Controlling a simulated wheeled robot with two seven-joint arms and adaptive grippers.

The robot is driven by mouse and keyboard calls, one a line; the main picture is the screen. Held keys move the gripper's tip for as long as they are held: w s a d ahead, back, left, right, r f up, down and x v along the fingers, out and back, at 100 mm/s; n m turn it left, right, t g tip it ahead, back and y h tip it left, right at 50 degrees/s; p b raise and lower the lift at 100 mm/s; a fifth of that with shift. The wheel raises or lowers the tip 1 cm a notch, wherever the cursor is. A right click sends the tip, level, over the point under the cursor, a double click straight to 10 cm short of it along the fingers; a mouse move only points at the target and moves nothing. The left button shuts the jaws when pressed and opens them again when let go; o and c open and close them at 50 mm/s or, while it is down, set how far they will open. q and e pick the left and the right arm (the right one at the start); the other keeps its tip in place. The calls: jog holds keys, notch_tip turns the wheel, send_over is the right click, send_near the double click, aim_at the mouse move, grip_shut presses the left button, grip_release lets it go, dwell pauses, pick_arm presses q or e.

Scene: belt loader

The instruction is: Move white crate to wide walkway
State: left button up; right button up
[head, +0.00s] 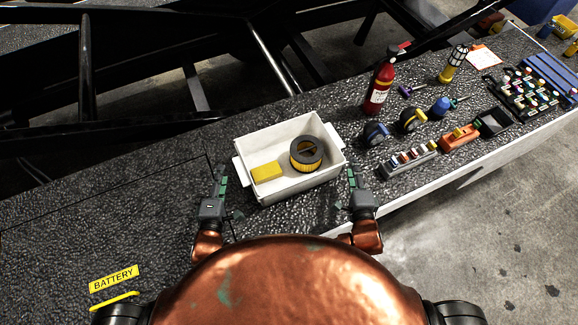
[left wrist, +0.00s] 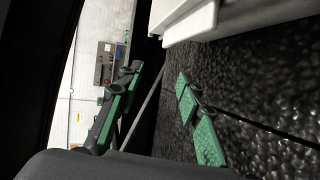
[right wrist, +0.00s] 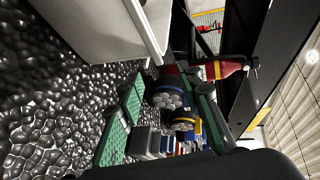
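The white crate (head: 262,148) sits on the dark textured deck in the middle of the head view, with a yellow block (head: 267,172) and a round black-and-yellow filter (head: 306,154) inside. My left gripper (head: 222,184) is open beside the crate's left end, apart from its handle; the crate also shows in the left wrist view (left wrist: 192,18). My right gripper (head: 352,178) is open near the crate's right end; the crate shows in the right wrist view (right wrist: 100,30). Neither gripper holds anything. The deck widens to the left (head: 100,220); I cannot tell whether this is the wide walkway.
A red extinguisher (head: 379,85), a yellow lantern (head: 452,66), tape reels (head: 412,119), an orange block (head: 459,138) and a tray of bits (head: 408,160) crowd the deck to the right. A BATTERY label (head: 114,278) lies left. Black frame bars (head: 85,70) stand behind.

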jog(key=shift+v, duration=1.55)
